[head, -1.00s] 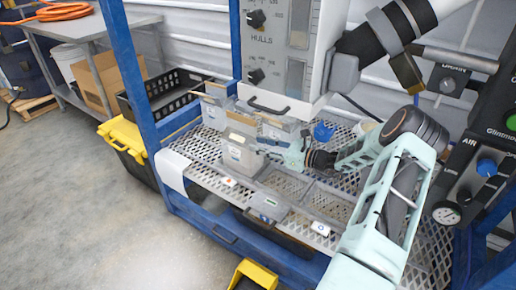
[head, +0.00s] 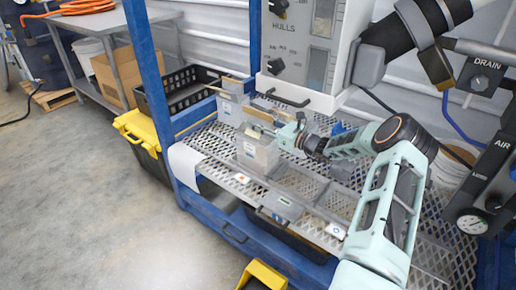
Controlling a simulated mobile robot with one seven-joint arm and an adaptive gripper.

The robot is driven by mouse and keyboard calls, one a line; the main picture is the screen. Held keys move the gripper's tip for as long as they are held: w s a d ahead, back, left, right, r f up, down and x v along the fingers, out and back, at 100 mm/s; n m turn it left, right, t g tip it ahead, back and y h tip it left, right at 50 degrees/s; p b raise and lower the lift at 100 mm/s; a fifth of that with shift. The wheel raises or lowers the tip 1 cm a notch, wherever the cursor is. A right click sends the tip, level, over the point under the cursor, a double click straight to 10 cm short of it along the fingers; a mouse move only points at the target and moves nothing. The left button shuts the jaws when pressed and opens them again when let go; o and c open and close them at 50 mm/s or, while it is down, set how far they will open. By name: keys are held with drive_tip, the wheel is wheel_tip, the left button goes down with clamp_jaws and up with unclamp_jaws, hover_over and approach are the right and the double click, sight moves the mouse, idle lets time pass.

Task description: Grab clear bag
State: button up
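A clear bag (head: 257,153) with a white label and a tan strip along its top stands upright on the perforated metal shelf. A second clear bag (head: 230,107) with a similar label stands behind it, to the left. My gripper (head: 279,132) reaches in from the right, beside the top of the front bag. Its fingers are small and overlap the clear bags in the picture. I cannot tell whether they touch a bag or how far apart they are. More clear material (head: 272,117) shows just behind the gripper, partly hidden.
The shelf (head: 205,143) has a blue frame. A white hopper panel (head: 305,90) hangs close above the gripper. Divided clear compartments (head: 302,183) lie in front. A black crate (head: 188,92) and a yellow-lidded bin (head: 140,130) stand at left.

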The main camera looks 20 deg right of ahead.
drive_tip(key=shift+w+a, duration=0.1)
drive_tip(key=shift+w, duration=0.1)
clamp_jaws()
drive_tip(key=shift+r, duration=0.1)
idle(0.4)
